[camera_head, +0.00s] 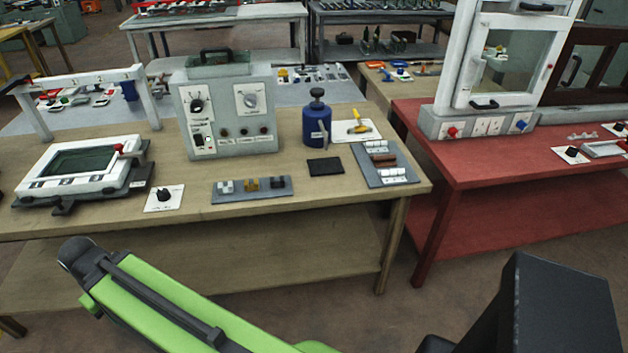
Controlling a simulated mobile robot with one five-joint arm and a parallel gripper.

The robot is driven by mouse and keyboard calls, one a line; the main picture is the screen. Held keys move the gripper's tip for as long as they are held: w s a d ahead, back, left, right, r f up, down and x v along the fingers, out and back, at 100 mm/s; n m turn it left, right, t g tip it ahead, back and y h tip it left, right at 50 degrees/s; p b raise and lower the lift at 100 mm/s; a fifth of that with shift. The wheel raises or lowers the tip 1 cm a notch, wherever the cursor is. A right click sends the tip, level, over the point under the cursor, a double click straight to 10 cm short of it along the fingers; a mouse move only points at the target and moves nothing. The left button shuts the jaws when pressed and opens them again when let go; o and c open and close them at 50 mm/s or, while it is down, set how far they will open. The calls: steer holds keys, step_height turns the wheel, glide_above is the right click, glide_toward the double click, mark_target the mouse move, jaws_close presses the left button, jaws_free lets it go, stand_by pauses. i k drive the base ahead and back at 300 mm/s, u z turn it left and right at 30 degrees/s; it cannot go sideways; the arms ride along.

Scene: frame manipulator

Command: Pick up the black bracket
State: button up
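A small black piece (278,183), which looks like the black bracket, sits at the right end of a grey strip tray (233,198) near the front edge of the wooden table. My green arm crosses the lower left, below and in front of the table. No gripper fingers can be made out.
On the wooden table (100,222) stand a grey control box (233,112), a blue bottle (317,128), a black pad (325,166), a white framed panel (75,168) and a knob plate (164,197). A red table (480,165) is at right. Floor shows between.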

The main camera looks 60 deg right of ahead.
mark_target(273, 184)
steer(key=z, duration=0.05)
steer(key=i, duration=1)
steer(key=z, duration=0.05)
